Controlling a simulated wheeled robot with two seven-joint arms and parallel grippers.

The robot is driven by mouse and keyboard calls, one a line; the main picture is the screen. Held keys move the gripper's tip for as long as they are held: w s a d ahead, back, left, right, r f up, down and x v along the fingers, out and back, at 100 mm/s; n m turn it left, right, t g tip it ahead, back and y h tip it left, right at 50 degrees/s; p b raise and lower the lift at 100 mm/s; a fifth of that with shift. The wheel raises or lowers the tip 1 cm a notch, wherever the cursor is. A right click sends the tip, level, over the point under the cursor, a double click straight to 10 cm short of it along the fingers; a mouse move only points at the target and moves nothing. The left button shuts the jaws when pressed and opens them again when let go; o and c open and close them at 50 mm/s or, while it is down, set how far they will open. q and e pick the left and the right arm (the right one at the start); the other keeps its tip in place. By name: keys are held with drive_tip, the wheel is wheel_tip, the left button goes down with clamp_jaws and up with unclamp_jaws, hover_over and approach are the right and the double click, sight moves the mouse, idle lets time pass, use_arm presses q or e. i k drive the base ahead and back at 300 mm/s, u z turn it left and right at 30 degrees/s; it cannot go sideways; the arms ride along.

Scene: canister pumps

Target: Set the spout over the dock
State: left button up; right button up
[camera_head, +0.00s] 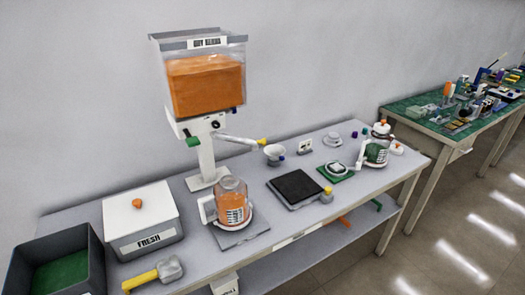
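A dispenser with a clear bin of orange material (205,85) stands on a white post (207,158) at the back of the table. Its thin white spout (237,138) swings out to the right and ends in a yellow tip (261,141). The tip is close to a small white bowl (275,151). A jar with orange contents and a white handle (232,203) stands on a grey square plate (243,236) in front of the post. This plate may be the dock; no label shows that. The spout is turned away from the jar. Neither of my grippers is in view.
A white FRESH box (141,222), a dark open bin (88,250) and a yellow-handled scoop (152,274) are at left. A black-topped scale (297,186), a green mat (322,174) and a second jar (376,150) are at right. A cluttered green table (420,115) stands beyond.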

sight(221, 136)
drive_tip(key=z, duration=1.1)
drive_tip(key=i, duration=0.9)
drive_tip(key=u, duration=2.05)
